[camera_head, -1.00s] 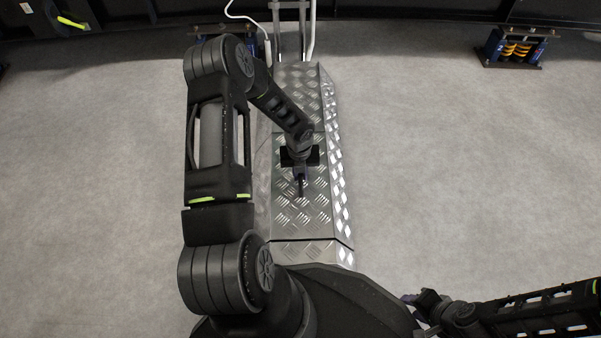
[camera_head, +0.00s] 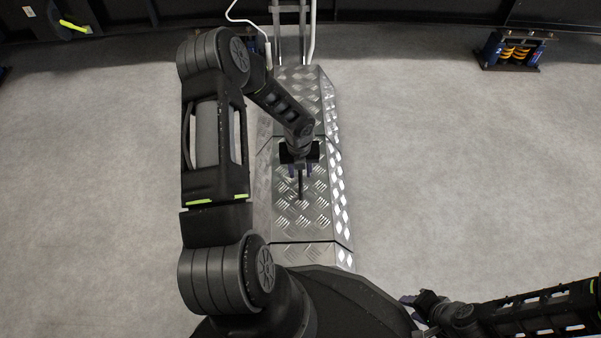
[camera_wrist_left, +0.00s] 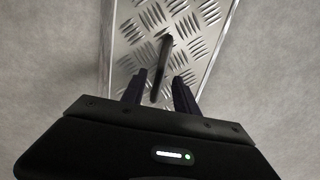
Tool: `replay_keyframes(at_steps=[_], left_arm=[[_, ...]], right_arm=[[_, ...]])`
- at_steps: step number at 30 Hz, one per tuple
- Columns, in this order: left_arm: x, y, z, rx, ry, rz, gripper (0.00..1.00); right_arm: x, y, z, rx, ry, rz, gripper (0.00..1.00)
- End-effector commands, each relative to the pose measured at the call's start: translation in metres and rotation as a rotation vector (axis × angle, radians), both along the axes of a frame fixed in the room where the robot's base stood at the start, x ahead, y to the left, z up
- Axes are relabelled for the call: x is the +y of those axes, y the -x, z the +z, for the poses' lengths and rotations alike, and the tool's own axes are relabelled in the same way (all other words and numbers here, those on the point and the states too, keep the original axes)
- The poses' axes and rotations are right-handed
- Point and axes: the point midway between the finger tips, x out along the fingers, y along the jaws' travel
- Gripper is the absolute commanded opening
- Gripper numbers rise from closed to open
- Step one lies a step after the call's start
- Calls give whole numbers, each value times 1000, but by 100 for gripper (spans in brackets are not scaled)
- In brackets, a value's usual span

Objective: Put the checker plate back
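The checker plate (camera_head: 315,213) is a silver diamond-tread panel in the middle of the long metal cover, its edges seemingly level with the neighbouring sections. A thin dark handle (camera_head: 300,187) stands on it. My left gripper (camera_head: 300,171) is over the plate with its fingers apart, one on each side of the handle. The left wrist view shows the plate (camera_wrist_left: 203,22) and the handle (camera_wrist_left: 163,62) between the open fingers (camera_wrist_left: 158,92), with gaps on both sides. My right gripper (camera_head: 411,312) is at the lower right, away from the plate; its fingers are too small to judge.
The far tread-plate section (camera_head: 308,92) and near section (camera_head: 312,255) adjoin the plate. A metal frame (camera_head: 291,35) stands behind. A blue stand with yellow springs (camera_head: 512,50) is at the back right. Grey floor (camera_head: 450,160) is clear on both sides.

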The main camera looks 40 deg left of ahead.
Motion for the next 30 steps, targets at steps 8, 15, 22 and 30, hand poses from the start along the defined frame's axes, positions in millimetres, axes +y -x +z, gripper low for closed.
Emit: replay_keyframes(at_steps=[8, 15, 22, 30], left_arm=[[0, 3, 63, -1, 0, 1, 36], [-1, 4, 83, -1, 1, -1, 36], [-1, 4, 83, -1, 1, -1, 36], [-1, 4, 83, -1, 1, -1, 36]], right_arm=[[-1, 4, 33, 12, -2, 5, 36], [-1, 6, 40, 16, -3, 8, 36], [-1, 6, 40, 17, -3, 8, 36], [-1, 6, 40, 17, -3, 8, 36]])
